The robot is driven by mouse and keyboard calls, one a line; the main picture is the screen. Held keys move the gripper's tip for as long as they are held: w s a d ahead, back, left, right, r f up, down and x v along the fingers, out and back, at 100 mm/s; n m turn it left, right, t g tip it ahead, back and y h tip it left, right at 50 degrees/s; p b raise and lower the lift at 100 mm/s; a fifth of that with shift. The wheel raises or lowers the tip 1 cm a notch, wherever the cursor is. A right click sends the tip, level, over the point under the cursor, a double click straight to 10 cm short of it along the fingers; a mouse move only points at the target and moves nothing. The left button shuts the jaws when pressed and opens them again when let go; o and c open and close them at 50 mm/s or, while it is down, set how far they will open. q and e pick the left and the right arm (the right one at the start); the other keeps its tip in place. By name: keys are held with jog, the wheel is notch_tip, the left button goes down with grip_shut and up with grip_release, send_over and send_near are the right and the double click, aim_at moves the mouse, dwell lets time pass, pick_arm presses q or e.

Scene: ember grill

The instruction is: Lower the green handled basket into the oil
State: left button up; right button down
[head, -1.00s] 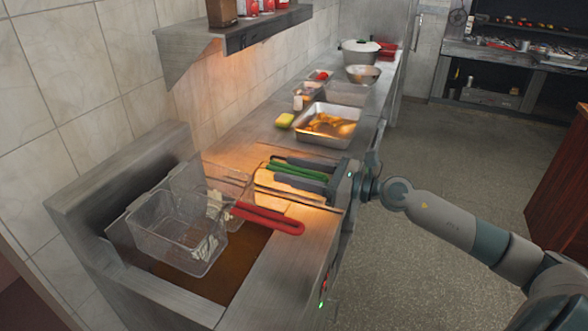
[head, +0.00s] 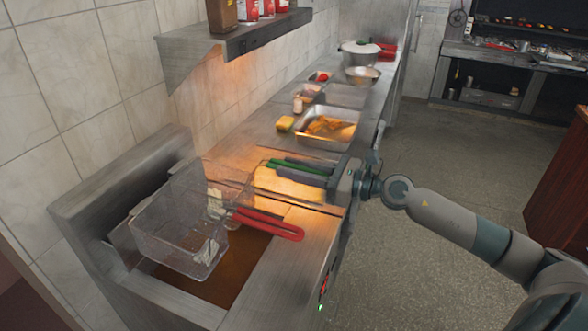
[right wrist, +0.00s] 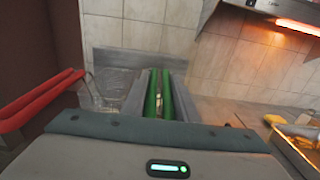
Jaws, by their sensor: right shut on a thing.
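The green handle (head: 298,166) belongs to the rear wire basket (head: 235,180), which is partly hidden behind the front basket. My right gripper (head: 290,169) is shut on this handle, with a dark finger on each side. In the right wrist view the two green handle bars (right wrist: 159,95) run between the fingers. The rear basket seems to be held up over the fryer; its exact height above the oil is hard to tell. Brown oil (head: 228,280) shows in the fryer below the baskets. My left gripper is not in view.
A front wire basket (head: 178,235) with a red handle (head: 268,222) sits close beside the rear one. A metal tray of fried food (head: 328,127), a yellow sponge (head: 285,123) and a shaker (head: 297,104) stand on the counter. A wall shelf (head: 235,40) hangs above.

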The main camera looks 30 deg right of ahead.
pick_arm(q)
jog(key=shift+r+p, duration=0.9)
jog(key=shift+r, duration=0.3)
pick_arm(e)
jog(key=shift+r, duration=1.4)
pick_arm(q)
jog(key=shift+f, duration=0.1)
pick_arm(e)
jog(key=shift+f, duration=0.1)
pick_arm(q)
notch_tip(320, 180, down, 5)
jog(key=b, duration=0.5)
pick_arm(e)
jog(key=v, duration=0.5)
jog(key=shift+w, duration=0.1)
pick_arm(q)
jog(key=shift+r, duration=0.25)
